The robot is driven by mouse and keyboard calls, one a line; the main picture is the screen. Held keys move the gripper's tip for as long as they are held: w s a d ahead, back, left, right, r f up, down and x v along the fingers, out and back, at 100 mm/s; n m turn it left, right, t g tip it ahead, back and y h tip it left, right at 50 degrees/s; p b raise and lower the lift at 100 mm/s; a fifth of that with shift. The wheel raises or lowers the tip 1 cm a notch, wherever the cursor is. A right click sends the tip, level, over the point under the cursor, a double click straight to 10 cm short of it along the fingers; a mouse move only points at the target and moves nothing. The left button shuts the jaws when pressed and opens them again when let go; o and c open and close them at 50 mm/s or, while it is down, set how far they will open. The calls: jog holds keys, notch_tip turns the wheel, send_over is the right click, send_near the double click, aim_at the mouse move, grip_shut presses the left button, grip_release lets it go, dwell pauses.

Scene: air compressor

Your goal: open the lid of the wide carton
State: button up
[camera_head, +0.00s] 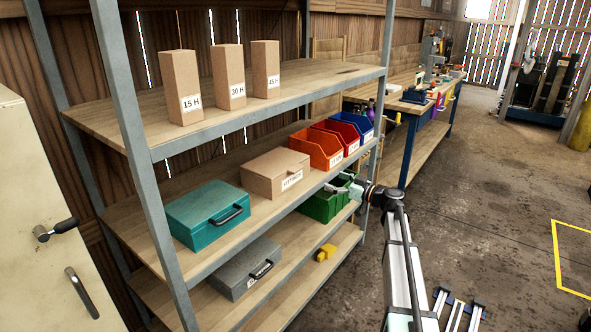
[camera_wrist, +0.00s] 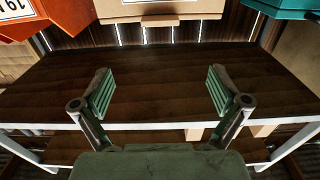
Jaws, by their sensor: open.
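The wide carton (camera_head: 275,173) is a low brown cardboard box with a white label on its front. It stands on the middle shelf between a teal case and an orange bin, and its lid looks closed. In the wrist view, part of the carton (camera_wrist: 150,8) shows at the top centre, cut off by the frame edge. My gripper (camera_head: 345,188) is in front of the middle shelf, to the right of the carton and apart from it. In the wrist view, my gripper (camera_wrist: 160,88) has its fingers wide apart with nothing between them.
The teal case (camera_head: 207,214) is left of the carton. Orange (camera_head: 319,147), red and blue bins are on its right. A green bin (camera_head: 322,205) is below, near my gripper. The upper shelf (camera_head: 330,75) with tall cartons overhangs. A grey case (camera_head: 243,268) is lower.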

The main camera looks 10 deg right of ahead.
aim_at(297, 168)
jog(key=p+x, duration=0.3)
jog(key=x, duration=1.4)
jog(key=shift+w+a+f+p, duration=0.1)
jog(key=shift+f+p, duration=0.05)
jog(key=shift+p, duration=0.15)
jog(key=c, duration=1.7)
